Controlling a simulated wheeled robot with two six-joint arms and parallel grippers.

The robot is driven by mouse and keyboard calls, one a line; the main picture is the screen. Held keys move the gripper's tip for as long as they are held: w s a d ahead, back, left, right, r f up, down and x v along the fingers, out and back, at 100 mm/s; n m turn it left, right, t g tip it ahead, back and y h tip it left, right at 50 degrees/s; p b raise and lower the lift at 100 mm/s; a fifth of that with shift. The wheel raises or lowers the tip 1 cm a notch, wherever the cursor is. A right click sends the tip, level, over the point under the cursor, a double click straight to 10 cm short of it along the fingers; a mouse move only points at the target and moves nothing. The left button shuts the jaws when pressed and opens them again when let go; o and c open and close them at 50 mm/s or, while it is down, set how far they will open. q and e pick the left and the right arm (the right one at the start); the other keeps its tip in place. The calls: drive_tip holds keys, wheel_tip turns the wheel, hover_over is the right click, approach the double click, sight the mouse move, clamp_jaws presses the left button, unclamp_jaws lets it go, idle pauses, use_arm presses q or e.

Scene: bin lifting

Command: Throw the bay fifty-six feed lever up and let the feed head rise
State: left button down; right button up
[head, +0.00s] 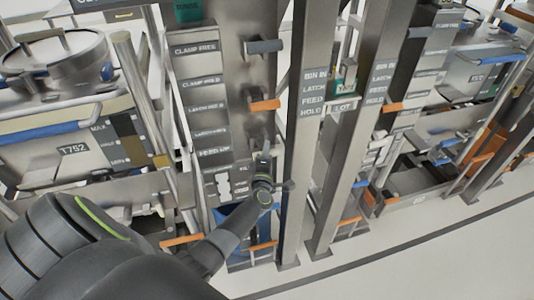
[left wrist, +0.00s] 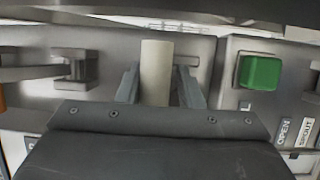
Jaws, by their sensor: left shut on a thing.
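My left arm reaches in from the lower left of the head view. Its gripper (head: 263,172) is at the lower part of a grey steel column, beside labelled plates. In the left wrist view the two fingers (left wrist: 157,88) are closed on either side of a pale upright cylindrical handle (left wrist: 156,66), which looks like the lever grip. The gripper hides most of this handle in the head view. The bay number of this column is not readable. My right gripper is not in view.
Above the gripper, an orange handle (head: 265,105) and a grey handle (head: 264,46) stick out from the column. A steel post (head: 305,140) stands close on the right. A lidded bin marked T752 (head: 72,150) is at left. A green button (left wrist: 259,73) shows in the left wrist view.

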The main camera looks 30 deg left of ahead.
use_arm(q)
drive_tip(key=shift+w+a+r+p, duration=0.15)
drive_tip(key=shift+w+r+p, duration=0.05)
drive_tip(key=shift+r, duration=0.45)
drive_tip(key=shift+w+a+r+p, duration=0.15)
drive_tip(key=shift+r+p, duration=0.05)
drive_tip(key=shift+r, duration=0.45)
drive_tip(key=c, duration=1.2)
unclamp_jaws()
drive_tip(key=shift+o, duration=0.2)
drive_tip(key=shift+a+f, duration=0.15)
drive_tip(key=shift+w, duration=0.1)
drive_tip(key=shift+f, duration=0.1)
drive_tip(key=shift+s+d+f, duration=0.15)
drive_tip(key=shift+s+d, duration=0.05)
drive_tip(key=shift+s, duration=0.2)
drive_tip(key=b+v, duration=0.2)
drive_tip(key=v, duration=1.4)
drive_tip(key=shift+s+d+f, duration=0.15)
drive_tip(key=shift+s+f, duration=0.15)
drive_tip(key=shift+s, duration=0.05)
